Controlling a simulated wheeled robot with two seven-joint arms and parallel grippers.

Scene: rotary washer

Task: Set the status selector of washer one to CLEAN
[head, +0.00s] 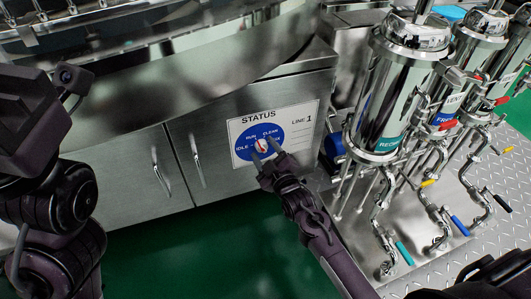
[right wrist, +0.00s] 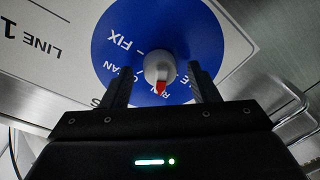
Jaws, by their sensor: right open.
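The status panel (head: 303,105) of line 1 is a white plate on the steel cabinet front, with a blue dial (head: 243,152) marked IDLE, RUN, CLEAN and FIX. The selector knob (right wrist: 158,66) is pale with a red pointer tip (right wrist: 160,87); in the right wrist view the tip lies by the RUN lettering. My right gripper (head: 264,150) is open at the dial. In the right wrist view its fingers (right wrist: 161,72) stand on either side of the knob, with gaps to it. One finger partly covers the CLEAN lettering. My left arm is at the left edge; its fingers do not show.
Steel cabinet doors with handles (head: 197,160) lie left of the panel, under a large round steel drum (head: 190,65). Steel cylinders (head: 390,95) with pipes and coloured valve levers (head: 404,253) stand to the right. The green floor (head: 215,245) in front is clear.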

